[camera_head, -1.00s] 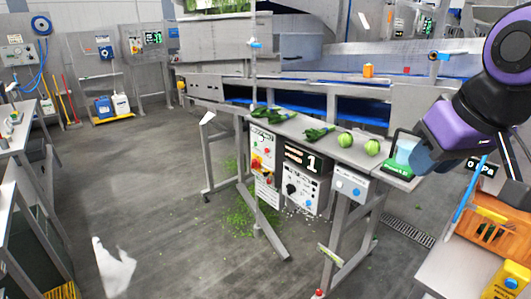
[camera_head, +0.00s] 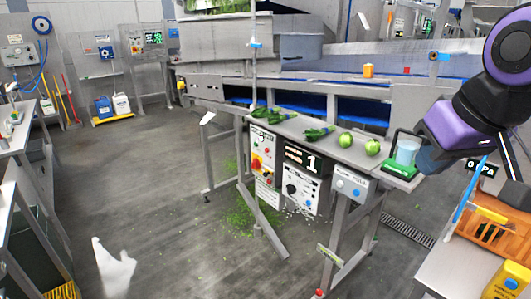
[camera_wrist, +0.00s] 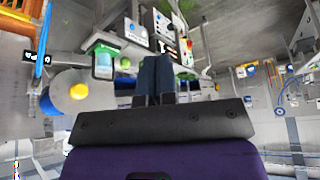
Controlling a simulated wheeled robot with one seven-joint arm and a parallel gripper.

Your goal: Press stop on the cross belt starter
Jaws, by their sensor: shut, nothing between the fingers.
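A white control box (camera_head: 262,150) hangs at the left of the steel bench front. It has a green-lettered label that I cannot read surely, small buttons and a red knob on yellow. It is likely the cross belt starter, and its likely match shows in the wrist view (camera_wrist: 185,47). A second white panel (camera_head: 302,187) with a black dial and a display reading 1 hangs beside it. My gripper (camera_head: 424,158) is above the bench's right end, well apart from both boxes. In the wrist view its dark blue fingers (camera_wrist: 153,72) are together and empty.
The steel bench (camera_head: 322,143) carries leafy greens, two green round heads (camera_head: 372,147) and a green scale (camera_head: 402,167) with a clear cup. A smaller box with blue buttons (camera_head: 350,187) hangs at right. An orange crate (camera_head: 485,228) stands at right. Floor is open at left.

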